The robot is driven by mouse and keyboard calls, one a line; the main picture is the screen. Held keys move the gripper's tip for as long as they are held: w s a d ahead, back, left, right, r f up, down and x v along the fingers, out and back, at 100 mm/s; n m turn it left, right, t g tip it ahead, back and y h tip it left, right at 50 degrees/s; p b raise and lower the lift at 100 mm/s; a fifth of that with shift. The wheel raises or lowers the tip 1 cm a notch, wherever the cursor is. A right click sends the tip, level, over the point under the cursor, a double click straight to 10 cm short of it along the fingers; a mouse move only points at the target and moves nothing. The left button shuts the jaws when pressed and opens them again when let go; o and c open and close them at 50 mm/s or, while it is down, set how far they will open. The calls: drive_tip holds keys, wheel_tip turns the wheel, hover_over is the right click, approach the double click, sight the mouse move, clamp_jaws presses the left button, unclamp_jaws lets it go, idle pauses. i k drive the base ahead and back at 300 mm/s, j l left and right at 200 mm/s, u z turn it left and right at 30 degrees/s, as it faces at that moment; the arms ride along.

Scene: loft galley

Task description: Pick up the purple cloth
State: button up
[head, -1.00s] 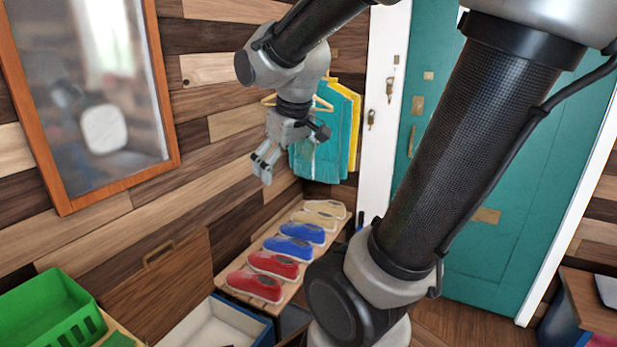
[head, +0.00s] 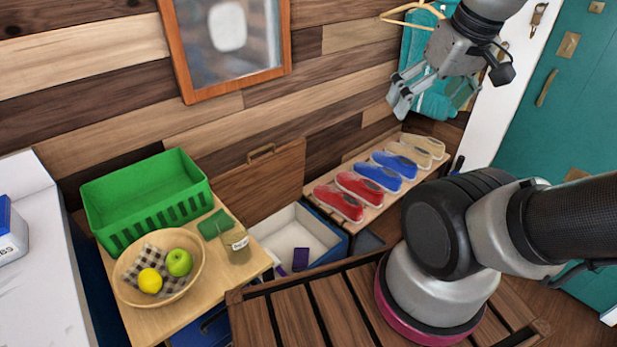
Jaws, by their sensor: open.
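A small dark purple piece (head: 301,259) lies in the white-lined blue bin (head: 331,238) below the wooden flap. A second purple bit shows beside it, at the bin's near left. They are too small to tell whether either is cloth. My gripper (head: 402,95) is open and empty, high in front of the wall, well above and to the right of the bin. It hangs over the shoe shelf, with the teal garment behind it.
A side table (head: 160,326) holds a green basket (head: 145,200), a fruit bowl (head: 190,290), a jar (head: 236,247) and a folded green cloth (head: 212,224). Red, blue and tan shoes (head: 386,178) line the shelf right of the bin. A slatted wooden surface (head: 290,315) lies in front.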

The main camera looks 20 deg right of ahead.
sight(300, 260)
drive_tip(key=l+u, duration=0.45)
drive_tip(key=k+l+u, duration=0.15)
drive_tip(key=l+u, duration=0.25)
drive_tip(key=l, duration=0.15)
drive_tip(key=k+l+u, duration=0.15)
drive_tip(key=l+u, duration=0.3)
